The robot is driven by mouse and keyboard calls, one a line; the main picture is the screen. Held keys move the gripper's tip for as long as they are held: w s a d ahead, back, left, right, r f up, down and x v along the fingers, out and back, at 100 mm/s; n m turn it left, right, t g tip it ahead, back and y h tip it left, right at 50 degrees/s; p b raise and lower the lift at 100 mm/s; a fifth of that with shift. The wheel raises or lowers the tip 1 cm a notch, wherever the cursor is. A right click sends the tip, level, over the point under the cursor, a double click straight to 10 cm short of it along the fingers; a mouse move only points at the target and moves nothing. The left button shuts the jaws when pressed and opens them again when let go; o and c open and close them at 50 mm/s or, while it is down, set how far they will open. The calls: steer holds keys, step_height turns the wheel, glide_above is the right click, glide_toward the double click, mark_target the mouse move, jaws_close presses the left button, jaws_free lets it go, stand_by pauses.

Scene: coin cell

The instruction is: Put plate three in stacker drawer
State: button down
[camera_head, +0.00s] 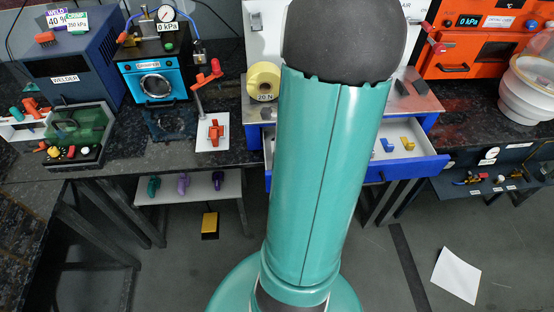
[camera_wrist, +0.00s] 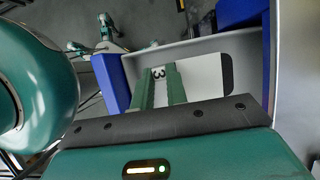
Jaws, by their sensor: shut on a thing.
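My gripper (camera_wrist: 160,80) shows at the middle of the wrist view, with two green fingers shut on plate three (camera_wrist: 205,80). The plate is pale, with a black "3" showing between the fingers and a dark band at its right end. It is at the open stacker drawer (camera_wrist: 195,47), whose grey wall runs behind it and whose blue parts show on both sides. I cannot tell whether the plate touches the drawer floor. In the head view the blue drawer (camera_head: 412,167) is pulled out, and my arm hides the gripper, the plate and the drawer's middle.
Small blue (camera_head: 388,145) and yellow (camera_head: 407,143) pieces lie at the drawer's right side. A yellow roll (camera_head: 264,80) stands left of my arm. An orange oven (camera_head: 470,52) and a white tub (camera_head: 527,90) are at right. A paper sheet (camera_head: 456,275) lies on the floor.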

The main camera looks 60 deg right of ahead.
steer(key=shift+w+f, duration=0.45)
steer(key=shift+f, duration=1.6)
steer(key=shift+f, duration=0.2)
steer(key=c, duration=1.4)
jaws_free()
steer(key=shift+r, duration=0.1)
